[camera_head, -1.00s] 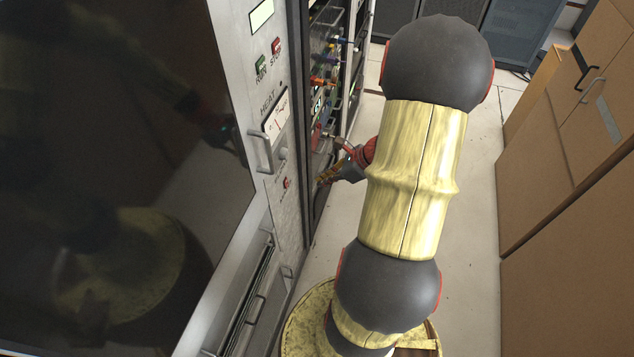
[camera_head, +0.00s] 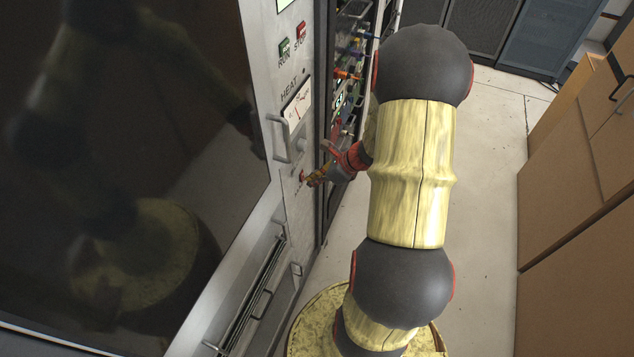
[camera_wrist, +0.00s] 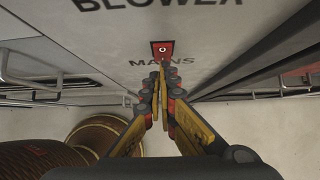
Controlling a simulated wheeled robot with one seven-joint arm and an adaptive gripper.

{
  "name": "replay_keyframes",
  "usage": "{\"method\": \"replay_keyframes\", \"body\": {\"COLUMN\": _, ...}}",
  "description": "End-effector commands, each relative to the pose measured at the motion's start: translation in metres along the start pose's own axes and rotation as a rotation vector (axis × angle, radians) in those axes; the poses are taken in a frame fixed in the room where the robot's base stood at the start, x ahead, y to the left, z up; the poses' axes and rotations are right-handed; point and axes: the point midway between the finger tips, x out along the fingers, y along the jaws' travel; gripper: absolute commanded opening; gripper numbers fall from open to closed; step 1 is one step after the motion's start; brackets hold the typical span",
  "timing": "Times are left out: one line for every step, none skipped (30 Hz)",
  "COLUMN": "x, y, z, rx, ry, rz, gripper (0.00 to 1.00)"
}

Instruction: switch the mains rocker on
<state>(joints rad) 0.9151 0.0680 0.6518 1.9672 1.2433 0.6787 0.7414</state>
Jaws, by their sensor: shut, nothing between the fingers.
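The mains rocker (camera_wrist: 162,49) is a small red switch with a white ring mark, set in the grey panel above the word MAINS in the wrist view. In the head view the rocker (camera_head: 303,177) is a small red spot low on the panel, just left of my fingertips. My gripper (camera_wrist: 160,72) is shut and empty, its fingertips just below the rocker in the wrist picture and over part of the lettering. In the head view my gripper (camera_head: 313,182) points left at the panel. I cannot tell whether the fingertips touch it.
Brown cabinets (camera_head: 570,190) line the right. Pale floor (camera_head: 487,150) between is clear.

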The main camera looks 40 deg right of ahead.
Motion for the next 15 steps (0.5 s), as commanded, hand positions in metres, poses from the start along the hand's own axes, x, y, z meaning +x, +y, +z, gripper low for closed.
{"method": "replay_keyframes", "body": {"x": -0.0002, "y": -0.0001, "z": 0.0, "rx": 0.0, "ry": 0.0, "rz": 0.0, "gripper": 0.0}}
{"method": "replay_keyframes", "body": {"x": -0.0002, "y": -0.0001, "z": 0.0, "rx": 0.0, "ry": 0.0, "rz": 0.0, "gripper": 0.0}}
{"method": "replay_keyframes", "body": {"x": -0.0002, "y": -0.0001, "z": 0.0, "rx": 0.0, "ry": 0.0, "rz": 0.0, "gripper": 0.0}}
{"method": "replay_keyframes", "body": {"x": -0.0001, "y": -0.0001, "z": 0.0, "rx": 0.0, "ry": 0.0, "rz": 0.0, "gripper": 0.0}}
{"method": "replay_keyframes", "body": {"x": 0.0004, "y": 0.0, "z": 0.0002, "rx": 0.0, "ry": 0.0, "rz": 0.0, "gripper": 0.0}}
{"method": "replay_keyframes", "body": {"x": 0.0019, "y": 0.0002, "z": 0.0008, "rx": -0.001, "ry": 0.0, "rz": 0.001, "gripper": 0.0}}
{"method": "replay_keyframes", "body": {"x": 0.0038, "y": 0.0003, "z": 0.0015, "rx": -0.001, "ry": 0.0, "rz": 0.001, "gripper": 0.0}}
{"method": "replay_keyframes", "body": {"x": 0.007, "y": 0.0005, "z": 0.0025, "rx": -0.002, "ry": -0.002, "rz": 0.002, "gripper": 0.0}}
{"method": "replay_keyframes", "body": {"x": 0.0084, "y": -0.0001, "z": 0.0025, "rx": -0.001, "ry": -0.008, "rz": 0.001, "gripper": 0.0}}
{"method": "replay_keyframes", "body": {"x": 0.0073, "y": -0.0002, "z": 0.0028, "rx": -0.001, "ry": -0.007, "rz": 0.0, "gripper": 0.0}}
{"method": "replay_keyframes", "body": {"x": 0.007, "y": -0.0002, "z": 0.0029, "rx": -0.001, "ry": -0.007, "rz": 0.0, "gripper": 0.0}}
{"method": "replay_keyframes", "body": {"x": 0.0068, "y": -0.0002, "z": 0.0029, "rx": -0.001, "ry": -0.007, "rz": 0.0, "gripper": 0.0}}
{"method": "replay_keyframes", "body": {"x": 0.0068, "y": -0.0001, "z": 0.0029, "rx": -0.001, "ry": -0.007, "rz": 0.0, "gripper": 0.0}}
{"method": "replay_keyframes", "body": {"x": 0.0067, "y": -0.0001, "z": 0.0029, "rx": -0.001, "ry": -0.007, "rz": 0.0, "gripper": 0.0}}
{"method": "replay_keyframes", "body": {"x": 0.0066, "y": -0.0001, "z": 0.0029, "rx": -0.001, "ry": -0.007, "rz": 0.0, "gripper": 0.0}}
